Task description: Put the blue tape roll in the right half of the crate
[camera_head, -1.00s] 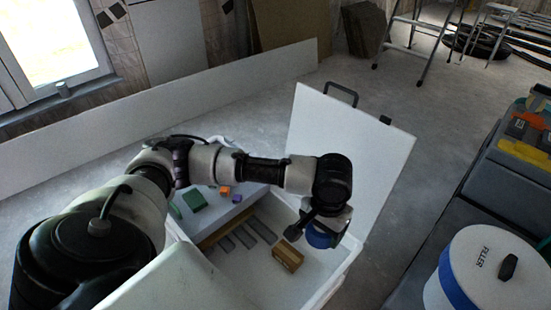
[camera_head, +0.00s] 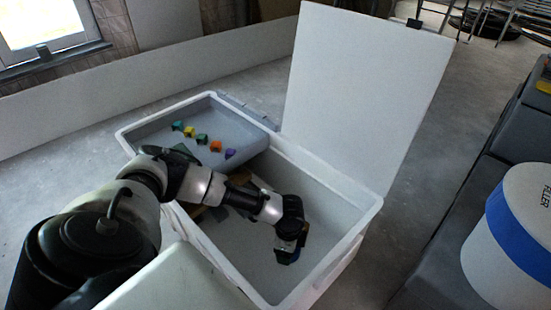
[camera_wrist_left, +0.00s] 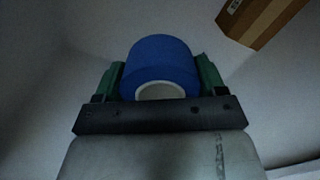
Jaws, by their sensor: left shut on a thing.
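The open white crate (camera_head: 335,195) stands in the middle of the head view. A grey tray covers its left half, and the deep right half is open. My left gripper (camera_head: 288,252) is low inside the right half, near the front-right wall. In the left wrist view the blue tape roll (camera_wrist_left: 160,60) sits between the two green fingers of the gripper, shut on it, with its pale core facing the camera. The roll is mostly hidden behind the gripper in the head view. I cannot tell whether it touches the crate floor. My right gripper is not in view.
A brown box (camera_wrist_left: 262,18) lies beyond the roll at upper right in the wrist view. The grey tray (camera_head: 182,140) carries several small coloured pieces. The raised lid (camera_head: 365,90) stands behind the crate. A white bucket with a blue band (camera_head: 515,235) stands at right.

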